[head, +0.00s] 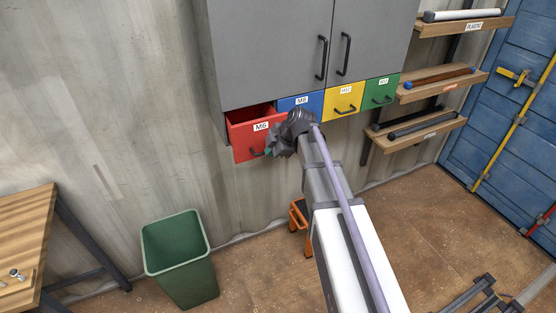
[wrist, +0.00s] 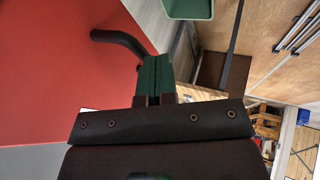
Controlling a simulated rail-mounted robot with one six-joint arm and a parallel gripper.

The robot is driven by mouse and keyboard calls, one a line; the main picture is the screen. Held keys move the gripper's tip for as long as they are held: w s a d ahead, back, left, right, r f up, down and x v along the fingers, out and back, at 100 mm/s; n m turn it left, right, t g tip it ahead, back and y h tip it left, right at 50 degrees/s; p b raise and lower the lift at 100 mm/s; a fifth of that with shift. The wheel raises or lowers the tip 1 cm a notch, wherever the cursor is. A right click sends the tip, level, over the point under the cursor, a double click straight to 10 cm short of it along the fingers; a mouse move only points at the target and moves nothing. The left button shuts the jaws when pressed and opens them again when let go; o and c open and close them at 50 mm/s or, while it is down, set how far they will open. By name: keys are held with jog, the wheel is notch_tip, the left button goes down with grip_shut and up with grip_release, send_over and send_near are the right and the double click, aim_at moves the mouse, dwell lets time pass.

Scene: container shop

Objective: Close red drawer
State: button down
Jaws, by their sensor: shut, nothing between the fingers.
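The red drawer (head: 250,138), labelled M6, sticks out from the lower left of the grey wall cabinet, so it is open. Its black handle (head: 257,153) is on the front face. My gripper (head: 272,148) is at the right part of the drawer front, partly covering it. In the wrist view the red front (wrist: 60,70) fills the left side, and the dark handle (wrist: 122,45) curves out close to my shut, empty green fingers (wrist: 158,65). I cannot tell whether the fingers touch the handle or the front.
Blue (head: 300,101), yellow (head: 340,105) and green (head: 378,93) drawers sit flush to the right. The grey cabinet (head: 270,45) is above. A green bin (head: 180,262) stands below on the floor, with a wooden table (head: 25,235) at left. Shelves (head: 440,85) hang to the right.

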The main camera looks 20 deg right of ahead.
jog(key=w, duration=0.3)
jog(key=w+a, duration=0.1)
jog(key=w, duration=0.5)
jog(key=shift+w+a, duration=0.2)
jog(key=shift+a, duration=0.05)
jog(key=shift+w+r, duration=0.1)
jog(key=shift+w, duration=0.05)
jog(key=s, duration=0.1)
jog(key=s+r+p, duration=0.1)
jog(key=s, duration=0.1)
jog(key=s+r+p, duration=0.1)
jog(key=s, duration=0.1)
jog(key=shift+d, duration=0.35)
jog(key=p, duration=0.7)
send_near(261, 142)
jog(key=shift+v, duration=0.9)
jog(key=shift+d+f, duration=0.15)
